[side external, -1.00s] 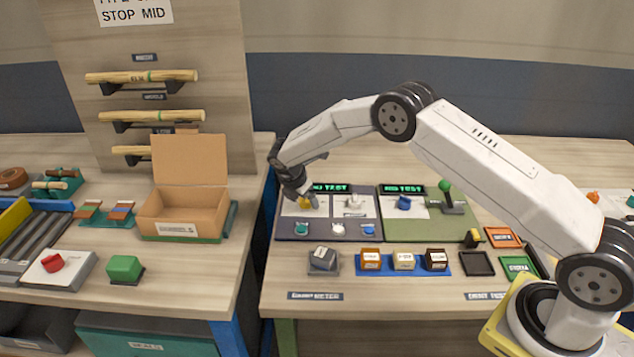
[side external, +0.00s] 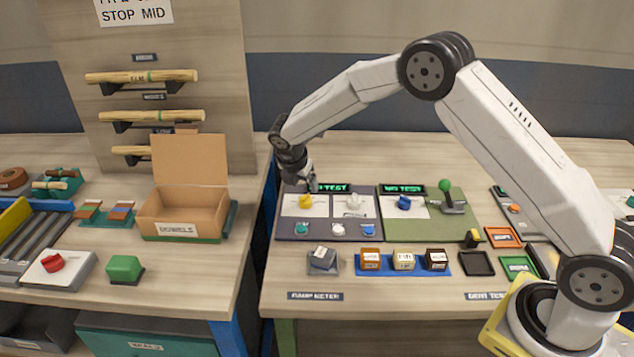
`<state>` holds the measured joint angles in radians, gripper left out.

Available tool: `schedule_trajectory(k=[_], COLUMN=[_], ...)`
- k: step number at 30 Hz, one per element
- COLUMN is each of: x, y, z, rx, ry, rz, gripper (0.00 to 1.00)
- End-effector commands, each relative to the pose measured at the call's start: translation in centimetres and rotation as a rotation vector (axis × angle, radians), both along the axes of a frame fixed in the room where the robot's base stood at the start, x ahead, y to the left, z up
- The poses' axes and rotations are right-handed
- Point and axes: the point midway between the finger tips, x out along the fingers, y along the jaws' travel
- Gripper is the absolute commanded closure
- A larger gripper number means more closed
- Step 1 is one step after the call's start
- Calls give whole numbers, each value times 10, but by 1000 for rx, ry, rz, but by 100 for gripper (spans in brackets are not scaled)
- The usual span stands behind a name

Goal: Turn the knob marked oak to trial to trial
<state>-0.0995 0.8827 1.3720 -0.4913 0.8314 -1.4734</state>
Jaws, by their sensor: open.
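Three knobs stand on white dial plates at the back of the right bench: a yellow knob (side external: 305,201), a white knob (side external: 353,202) and a blue knob (side external: 404,202). The yellow and white ones are on a dark grey panel (side external: 319,229), the blue one on a green panel (side external: 455,231). Dial markings are too small to read, so I cannot tell which knob is marked oak. My gripper (side external: 312,187) is open and empty, just above and behind the yellow knob, apart from it as far as I can see.
Teal, white and blue buttons (side external: 302,229) sit in front of the knobs. A green-topped lever (side external: 446,187) stands to the right. Labelled blocks on a blue tray (side external: 451,263) lie in front. Displays behind the panels read "NO TEST". An open cardboard box (side external: 185,215) is left.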

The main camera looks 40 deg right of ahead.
Motion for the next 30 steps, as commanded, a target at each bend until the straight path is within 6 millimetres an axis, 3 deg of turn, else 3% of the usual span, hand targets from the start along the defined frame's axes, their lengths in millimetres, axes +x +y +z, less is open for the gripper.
schedule_trajectory(k=[30], x=[-98], y=[2], z=[39], rx=[274], ry=[-187], rz=[-670], gripper=[13])
